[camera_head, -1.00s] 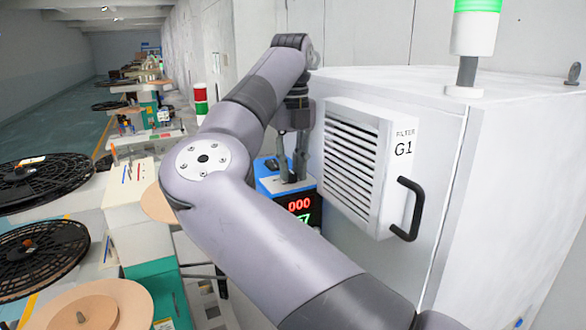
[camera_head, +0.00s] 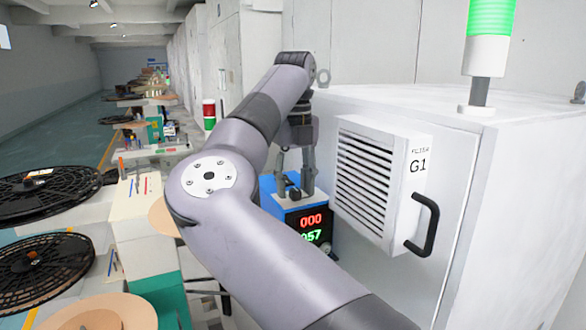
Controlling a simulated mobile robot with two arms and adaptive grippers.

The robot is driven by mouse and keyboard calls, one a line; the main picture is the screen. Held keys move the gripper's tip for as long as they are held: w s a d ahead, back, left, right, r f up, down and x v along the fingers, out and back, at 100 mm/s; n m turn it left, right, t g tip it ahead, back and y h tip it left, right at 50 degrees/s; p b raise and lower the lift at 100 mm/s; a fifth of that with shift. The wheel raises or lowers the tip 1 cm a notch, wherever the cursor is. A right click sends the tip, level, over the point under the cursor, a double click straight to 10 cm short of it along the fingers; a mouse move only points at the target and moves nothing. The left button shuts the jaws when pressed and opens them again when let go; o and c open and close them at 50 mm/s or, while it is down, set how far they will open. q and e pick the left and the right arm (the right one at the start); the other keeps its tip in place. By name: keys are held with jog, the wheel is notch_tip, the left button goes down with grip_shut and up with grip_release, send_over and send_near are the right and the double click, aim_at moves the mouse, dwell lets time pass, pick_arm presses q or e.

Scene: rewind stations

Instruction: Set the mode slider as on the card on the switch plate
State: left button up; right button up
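A blue box (camera_head: 283,217) stands behind my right arm, beside the white cabinet. It has a red display reading 000 (camera_head: 311,221) and a green display, partly hidden, that seems to end in 57 (camera_head: 314,236). My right gripper (camera_head: 294,192) points down at the top of this box. Its two fingers are apart, with a small dark part between or behind them. I cannot tell whether they touch it. I cannot make out the mode slider, the card or the switch plate. My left gripper is out of view.
A white cabinet (camera_head: 475,200) fills the right side, with a louvred filter unit G1 (camera_head: 366,183), a black handle (camera_head: 424,224) and a green-lit tower (camera_head: 490,35). Black reels (camera_head: 45,268) and a tan disc (camera_head: 100,312) lie at left. The aisle at far left is clear.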

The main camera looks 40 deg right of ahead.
aim_at(294, 189)
notch_tip(294, 189, up, 12)
jog(key=shift+w+a+f, duration=0.15)
jog(key=shift+w+f, duration=0.05)
jog(key=shift+s, duration=0.1)
dwell(0.4)
